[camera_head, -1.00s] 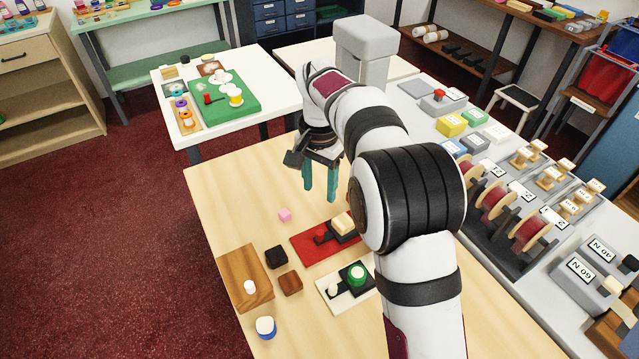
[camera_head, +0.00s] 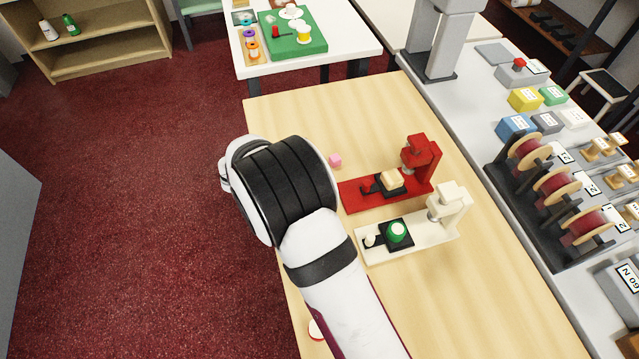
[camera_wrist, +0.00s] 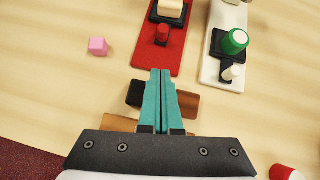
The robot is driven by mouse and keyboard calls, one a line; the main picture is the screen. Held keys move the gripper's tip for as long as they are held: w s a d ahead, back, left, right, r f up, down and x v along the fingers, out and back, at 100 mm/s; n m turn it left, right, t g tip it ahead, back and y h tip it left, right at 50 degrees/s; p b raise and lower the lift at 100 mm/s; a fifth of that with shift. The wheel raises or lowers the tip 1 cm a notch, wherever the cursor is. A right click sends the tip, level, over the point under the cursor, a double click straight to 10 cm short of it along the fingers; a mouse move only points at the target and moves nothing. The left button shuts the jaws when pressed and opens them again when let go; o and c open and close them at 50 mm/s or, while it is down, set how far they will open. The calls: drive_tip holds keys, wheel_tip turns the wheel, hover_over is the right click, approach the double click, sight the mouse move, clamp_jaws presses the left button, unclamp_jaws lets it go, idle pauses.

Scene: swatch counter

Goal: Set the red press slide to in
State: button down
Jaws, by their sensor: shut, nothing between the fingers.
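The red press (camera_head: 428,165) stands on the wooden table. Its red base reaches left from its column and head. On the base lies a black slide plate with a red knob (camera_head: 367,187) at its left end and a cream block (camera_head: 392,180) on it, just left of the press head. In the wrist view the red base (camera_wrist: 150,58) is above my fingertips, with the red knob (camera_wrist: 162,34) and part of the cream block (camera_wrist: 170,7) at the top. My gripper (camera_wrist: 160,72) is shut and empty, short of the base's near end. The arm hides it in the head view.
A pink cube (camera_head: 335,161) lies left of the red press. Black (camera_wrist: 133,94) and brown (camera_wrist: 188,102) blocks lie partly hidden below my fingers.

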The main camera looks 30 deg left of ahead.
sight(363, 188)
drive_tip(key=x, duration=0.3)
drive_tip(key=shift+w+d+f, duration=0.2)
drive_tip(key=shift+d+f, duration=0.05)
drive_tip(key=shift+f, duration=0.05)
drive_tip(key=shift+w+d, duration=0.4)
drive_tip(key=shift+w, duration=0.15)
drive_tip(key=shift+w+d, duration=0.4)
drive_tip(key=shift+w, duration=0.2)
drive_tip(key=shift+w+d, duration=0.35)
drive_tip(key=shift+w, duration=0.2)
drive_tip(key=shift+w+d, duration=1.7)
drive_tip(key=shift+d, duration=0.05)
